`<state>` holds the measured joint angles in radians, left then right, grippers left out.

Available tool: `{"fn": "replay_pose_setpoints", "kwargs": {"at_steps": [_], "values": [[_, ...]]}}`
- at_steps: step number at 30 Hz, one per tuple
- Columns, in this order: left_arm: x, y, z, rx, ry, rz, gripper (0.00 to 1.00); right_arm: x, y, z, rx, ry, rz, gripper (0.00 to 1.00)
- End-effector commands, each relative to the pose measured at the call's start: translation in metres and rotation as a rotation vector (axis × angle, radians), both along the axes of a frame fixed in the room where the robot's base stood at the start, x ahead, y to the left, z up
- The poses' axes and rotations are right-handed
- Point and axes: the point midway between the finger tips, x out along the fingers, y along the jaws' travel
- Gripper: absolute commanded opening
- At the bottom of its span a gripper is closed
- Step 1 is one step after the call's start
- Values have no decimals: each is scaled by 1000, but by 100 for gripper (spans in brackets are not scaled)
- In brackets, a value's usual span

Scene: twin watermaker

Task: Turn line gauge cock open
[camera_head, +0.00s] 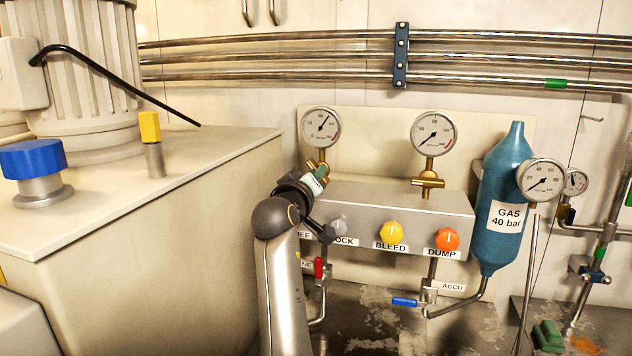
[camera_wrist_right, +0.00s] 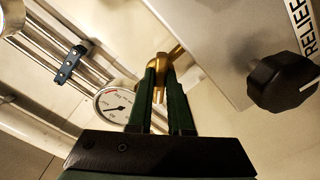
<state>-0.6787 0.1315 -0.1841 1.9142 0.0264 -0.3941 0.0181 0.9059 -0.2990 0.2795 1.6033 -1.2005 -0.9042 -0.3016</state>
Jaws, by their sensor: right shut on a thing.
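The left panel gauge (camera_head: 321,127) stands above the grey valve block, its needle pointing to the upper right. Its brass gauge cock (camera_head: 322,156) is mostly hidden by my right gripper in the head view. My right gripper (camera_head: 321,172) comes up from below and is shut on the cock. In the right wrist view, the brass cock (camera_wrist_right: 166,64) sits between the two dark green fingers of the gripper (camera_wrist_right: 161,82). A white gauge face (camera_wrist_right: 115,103) shows just left of the fingers there. My left gripper is in neither view.
The grey block (camera_head: 390,202) carries a yellow BLEED knob (camera_head: 391,232) and an orange DUMP knob (camera_head: 447,239). A black RELIEF knob (camera_wrist_right: 283,82) is close right of my fingers. A second gauge (camera_head: 433,133) with a brass cock (camera_head: 427,181) and a blue gas bottle (camera_head: 506,195) stand right.

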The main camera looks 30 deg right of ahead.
Motion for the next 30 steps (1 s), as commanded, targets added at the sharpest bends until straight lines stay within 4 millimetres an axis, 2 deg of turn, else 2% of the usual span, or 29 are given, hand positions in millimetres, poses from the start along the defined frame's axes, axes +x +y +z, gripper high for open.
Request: {"fn": "replay_pose_setpoints", "kwargs": {"at_steps": [15,30], "values": [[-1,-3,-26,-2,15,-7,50,0,0,-1,303,-357,0,0],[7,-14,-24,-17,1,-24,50,0,0,0,452,-531,1,0]]}}
